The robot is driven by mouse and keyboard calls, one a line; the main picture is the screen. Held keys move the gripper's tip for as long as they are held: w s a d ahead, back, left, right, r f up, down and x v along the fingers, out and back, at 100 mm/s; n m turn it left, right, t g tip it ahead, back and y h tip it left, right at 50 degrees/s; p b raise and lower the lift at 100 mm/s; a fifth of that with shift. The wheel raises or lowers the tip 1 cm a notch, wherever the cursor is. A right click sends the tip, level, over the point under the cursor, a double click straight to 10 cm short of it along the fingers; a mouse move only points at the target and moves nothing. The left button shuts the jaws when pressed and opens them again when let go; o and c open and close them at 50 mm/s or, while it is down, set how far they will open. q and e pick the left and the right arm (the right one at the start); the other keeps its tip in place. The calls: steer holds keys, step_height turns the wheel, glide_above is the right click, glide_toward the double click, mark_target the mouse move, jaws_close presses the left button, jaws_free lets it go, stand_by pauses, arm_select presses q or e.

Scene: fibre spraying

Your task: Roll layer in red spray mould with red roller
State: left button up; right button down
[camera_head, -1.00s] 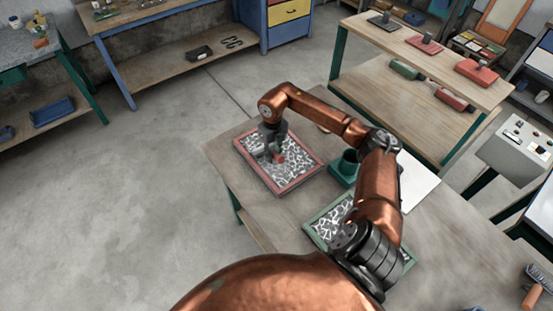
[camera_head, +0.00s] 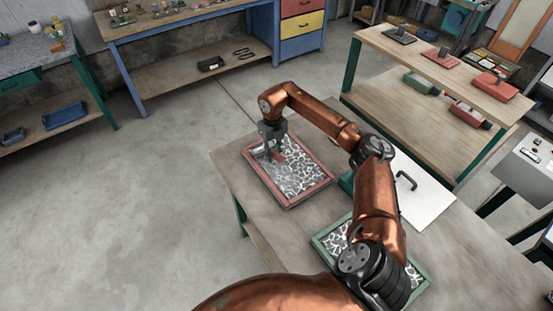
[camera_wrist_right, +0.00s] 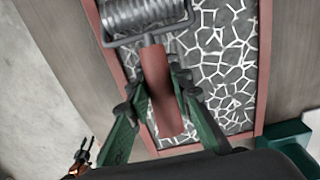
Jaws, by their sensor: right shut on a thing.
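The red spray mould (camera_head: 309,194) lies on the table, with a white web-like fibre pattern over its grey inside. My right gripper (camera_head: 272,148) is over its far left part, shut on the handle of the red roller (camera_head: 279,156). In the right wrist view, the gripper's green fingers (camera_wrist_right: 160,105) close around the red handle (camera_wrist_right: 158,80). The grey ribbed drum (camera_wrist_right: 145,16) lies over the mould's inside near one red rim (camera_wrist_right: 110,60). I cannot tell whether the drum touches the layer.
A green mould (camera_head: 322,248) with a similar pattern lies nearer on the table, partly behind my right arm. A white board (camera_head: 425,210) with a dark handle is to the right. A shelf bench (camera_head: 430,70) behind holds red and green tools. Floor on the left is clear.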

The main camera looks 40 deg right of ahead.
steer(key=shift+w+d, duration=0.1)
steer(key=shift+w, duration=0.55)
steer(key=shift+s+r+p, duration=0.1)
steer(key=shift+s+p, duration=0.45)
steer(key=shift+s, duration=0.45)
steer(key=shift+s+a+p, duration=0.25)
steer(key=shift+s+p, duration=0.35)
steer(key=shift+s, duration=0.5)
steer(key=shift+s+a+p, duration=0.15)
steer(key=shift+s+p, duration=0.6)
steer(key=shift+s, duration=0.8)
steer(key=shift+s+a+p, duration=0.15)
steer(key=shift+s+p, duration=0.6)
steer(key=shift+s, duration=0.8)
steer(key=shift+s+a+p, duration=0.25)
steer(key=shift+s+p, duration=0.45)
steer(key=shift+s, duration=1.5)
steer(key=shift+s+a+p, duration=0.25)
steer(key=shift+s+p, duration=0.45)
steer(key=shift+s, duration=1.45)
steer(key=shift+s+a+p, duration=0.25)
steer(key=shift+s+p, duration=0.45)
steer(key=shift+s, duration=1.5)
step_height(320, 180, up, 7)
steer(key=p, duration=0.3)
steer(key=shift+p, duration=0.35)
